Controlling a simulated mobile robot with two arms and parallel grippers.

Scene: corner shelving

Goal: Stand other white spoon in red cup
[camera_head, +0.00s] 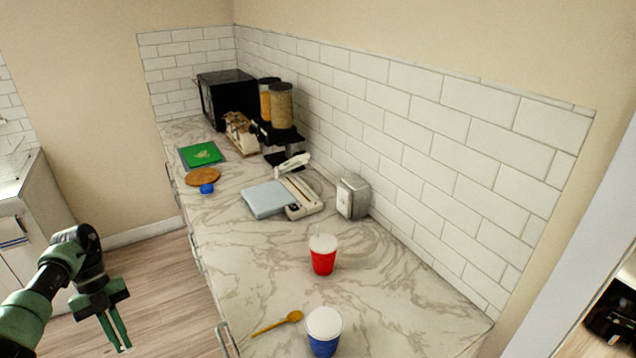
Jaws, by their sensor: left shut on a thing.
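The red cup (323,262) stands upright on the marble counter, with a white top or inside. A yellow-brown spoon (279,324) lies flat near the counter's front edge. My left gripper (122,347) is at the lower left, beyond the counter's front edge and over the floor, well apart from the red cup. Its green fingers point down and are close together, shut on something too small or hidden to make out. My right gripper is not in view.
A blue cup (323,334) stands beside the yellow-brown spoon. Farther back are a silver napkin holder (353,196), a grey-white appliance (268,198), a blue item (207,188), a round wooden board (202,177), dispensers (281,107) and a black microwave (228,92). Counter around the red cup is clear.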

